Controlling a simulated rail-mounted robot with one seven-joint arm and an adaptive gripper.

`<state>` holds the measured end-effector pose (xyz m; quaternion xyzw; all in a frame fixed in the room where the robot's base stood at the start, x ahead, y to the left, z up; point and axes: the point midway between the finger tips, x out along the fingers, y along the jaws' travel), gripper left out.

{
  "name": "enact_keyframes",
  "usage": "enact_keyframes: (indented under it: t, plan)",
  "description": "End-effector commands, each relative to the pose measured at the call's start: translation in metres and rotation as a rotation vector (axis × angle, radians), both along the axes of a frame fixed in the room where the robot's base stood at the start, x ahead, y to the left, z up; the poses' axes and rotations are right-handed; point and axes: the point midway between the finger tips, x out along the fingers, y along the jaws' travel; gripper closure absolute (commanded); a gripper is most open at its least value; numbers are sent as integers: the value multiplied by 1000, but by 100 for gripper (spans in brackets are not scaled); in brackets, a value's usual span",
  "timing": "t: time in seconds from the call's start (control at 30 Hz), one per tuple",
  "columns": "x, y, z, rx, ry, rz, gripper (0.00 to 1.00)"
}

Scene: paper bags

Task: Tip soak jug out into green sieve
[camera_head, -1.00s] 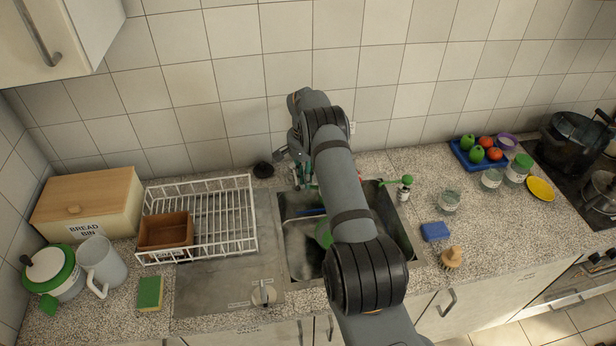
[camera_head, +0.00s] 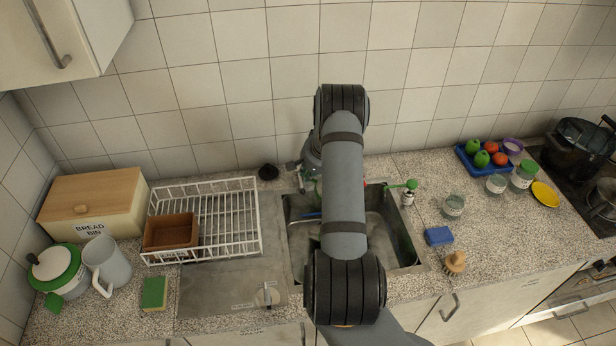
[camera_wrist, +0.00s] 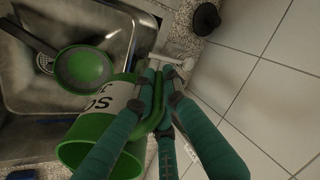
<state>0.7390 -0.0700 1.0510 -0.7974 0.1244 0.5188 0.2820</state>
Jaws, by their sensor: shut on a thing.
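The soak jug (camera_wrist: 95,128) is green with a white label partly reading "SO". In the wrist view my gripper (camera_wrist: 160,88) is shut on its green handle, with teal fingers on either side. The jug is tilted, its open mouth toward the lower left; I cannot make out any contents. In the head view my arm hides the jug, the sieve and most of the gripper.
The sink (camera_head: 405,235) has a tap at its back edge. A white dish rack (camera_head: 240,215) with a brown box (camera_head: 171,231) stands left. A blue sponge (camera_head: 438,236), brush (camera_head: 455,262) and green-topped bottle (camera_head: 407,194) stand right. A slotted utensil (camera_wrist: 44,62) lies beside the sieve.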

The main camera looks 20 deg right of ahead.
Motion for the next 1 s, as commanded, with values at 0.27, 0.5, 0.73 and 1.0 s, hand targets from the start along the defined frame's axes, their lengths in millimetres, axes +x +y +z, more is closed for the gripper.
enact_keyframes:
  t: [0.27,0.5,0.73,1.0]
  plan:
    - [2,-1,-2,17,-81,0,100]
    - [2,0,1,31,-131,0,100]
    - [2,0,5,46,-189,1,100]
    - [1,0,7,66,-256,0,100]
